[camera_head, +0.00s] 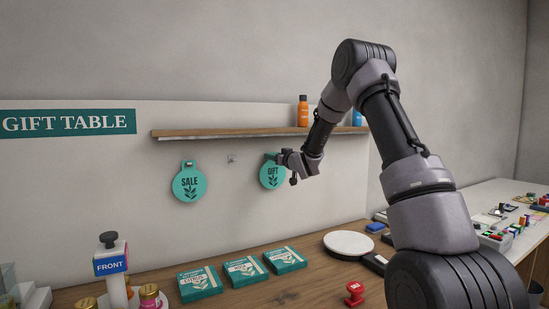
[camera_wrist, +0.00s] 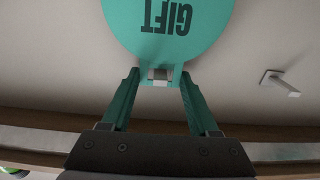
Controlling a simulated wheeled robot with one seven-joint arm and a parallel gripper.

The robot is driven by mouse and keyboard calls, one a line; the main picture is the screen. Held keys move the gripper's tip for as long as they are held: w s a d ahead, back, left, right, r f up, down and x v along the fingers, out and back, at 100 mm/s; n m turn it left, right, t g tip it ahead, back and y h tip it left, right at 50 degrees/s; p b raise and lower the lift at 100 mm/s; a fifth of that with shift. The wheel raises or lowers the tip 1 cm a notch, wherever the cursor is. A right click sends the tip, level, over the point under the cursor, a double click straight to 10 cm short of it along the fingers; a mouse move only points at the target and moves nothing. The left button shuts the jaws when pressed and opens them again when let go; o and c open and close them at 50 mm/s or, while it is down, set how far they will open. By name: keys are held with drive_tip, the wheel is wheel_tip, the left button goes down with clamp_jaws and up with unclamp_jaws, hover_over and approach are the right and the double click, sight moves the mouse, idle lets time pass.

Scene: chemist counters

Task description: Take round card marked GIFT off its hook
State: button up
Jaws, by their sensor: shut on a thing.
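The round teal card marked GIFT (camera_head: 270,176) hangs upright against the white back panel, below the shelf. My gripper (camera_head: 275,157) is at the card's top tab and covers it in the head view. In the wrist view the card (camera_wrist: 168,22) appears upside down, and my gripper (camera_wrist: 158,78) is shut on its narrow tab, one green finger on each side. A small grey metal hook end (camera_wrist: 157,74) shows at the tab between the fingertips. The tab seems to be still around this hook; how deep the hook sits in it is hard to tell.
A bare hook (camera_head: 232,158) is left of the GIFT card; a round SALE card (camera_head: 189,185) hangs farther left. A wooden shelf (camera_head: 230,132) with an orange bottle (camera_head: 303,111) runs just above. Teal boxes (camera_head: 243,270) and a white disc (camera_head: 348,244) are on the counter below.

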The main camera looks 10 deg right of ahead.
drive_tip(key=shift+v, duration=2)
drive_tip(key=shift+s, duration=0.1)
drive_tip(key=v, duration=0.6)
drive_tip(key=shift+s+d, duration=0.15)
drive_tip(key=shift+s, duration=0.25)
drive_tip(key=shift+r, duration=0.1)
